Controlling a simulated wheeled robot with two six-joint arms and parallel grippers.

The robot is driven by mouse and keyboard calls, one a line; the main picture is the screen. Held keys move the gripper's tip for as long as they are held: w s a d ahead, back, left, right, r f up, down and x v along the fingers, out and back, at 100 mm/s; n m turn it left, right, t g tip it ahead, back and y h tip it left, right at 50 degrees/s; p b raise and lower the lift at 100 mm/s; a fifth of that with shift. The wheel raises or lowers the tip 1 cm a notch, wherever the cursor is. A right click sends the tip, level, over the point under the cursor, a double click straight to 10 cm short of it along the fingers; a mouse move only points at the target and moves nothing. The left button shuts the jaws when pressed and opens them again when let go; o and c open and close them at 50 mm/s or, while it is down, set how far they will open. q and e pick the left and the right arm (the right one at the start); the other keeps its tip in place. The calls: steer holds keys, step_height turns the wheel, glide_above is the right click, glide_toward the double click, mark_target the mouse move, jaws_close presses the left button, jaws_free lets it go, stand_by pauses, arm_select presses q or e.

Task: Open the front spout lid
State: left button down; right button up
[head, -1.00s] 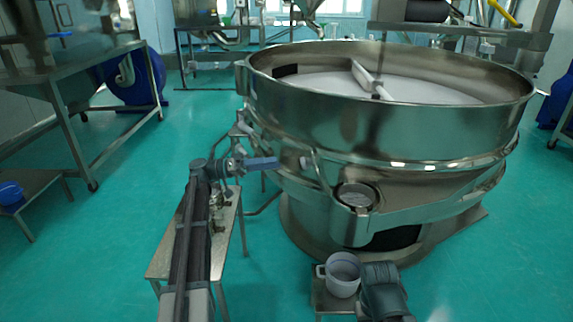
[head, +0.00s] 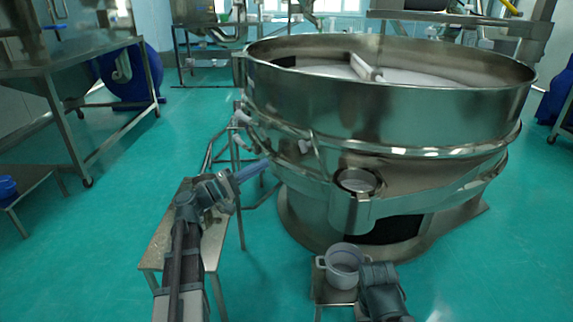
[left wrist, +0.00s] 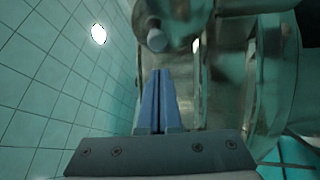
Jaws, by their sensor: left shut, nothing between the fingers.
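The big round steel sieve (head: 390,115) stands at centre right in the head view. Its front spout (head: 350,212) sticks out low on the near side, with a round ring on top (head: 357,181); I cannot tell whether a lid covers it. My left gripper (head: 262,166) has blue fingers, shut and empty, beside the sieve's lower left wall. In the left wrist view, the shut fingers (left wrist: 160,73) point at steel parts, with a rounded knob (left wrist: 157,40) just beyond the tips, apart from them. My right arm shows at the bottom; its fingertips are hidden.
A pale pot with a handle (head: 343,262) stands on a small stand (head: 335,293) below the spout, close to my right arm. A narrow steel table (head: 160,240) stands under my left arm. A steel bench (head: 70,60) is at left.

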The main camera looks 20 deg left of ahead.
arm_select(q)
steer(key=w+d+r+n+t+y+p, duration=0.2)
steer(key=w+d+n+t+y+p, duration=0.1)
steer(key=w+d+n, duration=0.3)
steer(key=shift+w+d+r+n+y, duration=0.2)
steer(key=shift+w+d+n+y, duration=0.1)
steer(key=shift+d+y, duration=0.25)
arm_select(e)
steer(key=shift+r, duration=0.95)
